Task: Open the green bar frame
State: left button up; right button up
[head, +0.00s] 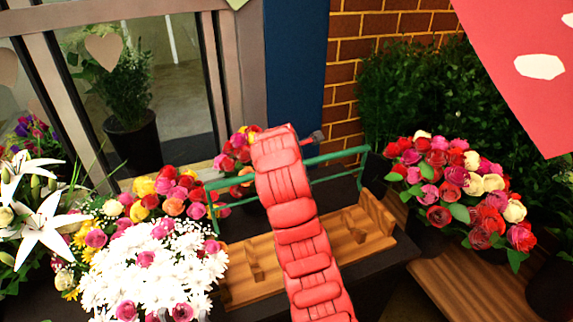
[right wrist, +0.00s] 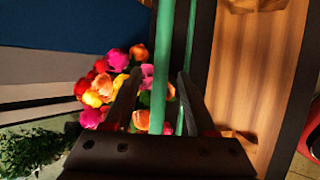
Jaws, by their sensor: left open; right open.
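The green bar frame (head: 340,155) stands over a wooden holder (head: 255,270) on a dark table in the head view. Its middle is hidden behind my red right arm. In the right wrist view a green bar (right wrist: 163,45) runs between the two dark fingers of my right gripper (right wrist: 159,75). The gripper is open, with a finger on either side of the bar; I cannot tell whether they touch it. In the head view my right gripper is mostly hidden behind its arm.
White daisies (head: 140,265), lilies (head: 40,225) and mixed roses crowd the left. A rose bouquet (head: 460,185) stands at the right beside a wooden slatted surface (head: 480,285). A brick wall (head: 365,50) and glass door are behind. Red and orange flowers (right wrist: 100,85) lie beyond my right fingers.

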jog(key=p+v, duration=0.1)
jog(key=v, duration=0.7)
jog(key=shift+s+p, duration=0.25)
jog(key=shift+p, duration=0.1)
jog(key=shift+a+r, duration=0.1)
